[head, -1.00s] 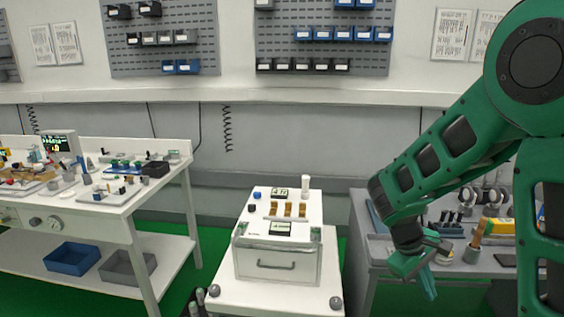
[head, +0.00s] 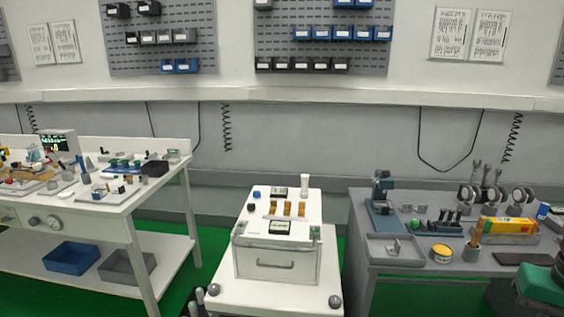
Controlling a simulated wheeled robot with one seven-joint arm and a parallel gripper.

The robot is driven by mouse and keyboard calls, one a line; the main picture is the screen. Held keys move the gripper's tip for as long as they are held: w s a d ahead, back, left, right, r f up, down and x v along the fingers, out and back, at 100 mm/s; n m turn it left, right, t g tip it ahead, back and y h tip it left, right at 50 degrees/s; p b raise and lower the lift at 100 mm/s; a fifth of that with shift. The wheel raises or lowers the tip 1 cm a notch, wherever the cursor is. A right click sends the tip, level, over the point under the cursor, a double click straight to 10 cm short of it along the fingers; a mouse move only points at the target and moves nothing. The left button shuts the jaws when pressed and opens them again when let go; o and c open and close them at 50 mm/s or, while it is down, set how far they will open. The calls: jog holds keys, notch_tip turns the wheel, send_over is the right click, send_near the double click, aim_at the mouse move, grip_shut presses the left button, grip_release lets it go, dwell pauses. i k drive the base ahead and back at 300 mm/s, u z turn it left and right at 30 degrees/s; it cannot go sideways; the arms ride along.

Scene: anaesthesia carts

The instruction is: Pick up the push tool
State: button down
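I cannot tell for sure which item is the push tool. A tool with a wooden-coloured handle (head: 478,229) stands upright, slightly tilted, in a small grey cup (head: 471,253) on the right grey bench (head: 415,268). My gripper is out of view; only a green part of my arm shows at the lower right edge, so what the gripper holds is hidden.
A yellow-topped tin (head: 441,251), a grey tray (head: 376,250), a blue press-like device (head: 381,195) and a yellow box (head: 512,226) crowd the right bench. A white cart (head: 229,288) stands in the middle. A white workbench (head: 133,204) is at the left.

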aim_at(304, 192)
jog(key=z, duration=0.05)
jog(key=k, duration=0.55)
jog(key=u, duration=0.9)
jog(key=i, duration=1.8)
jog(key=z, duration=0.75)
jog(key=i, duration=0.45)
jog(key=z, duration=0.15)
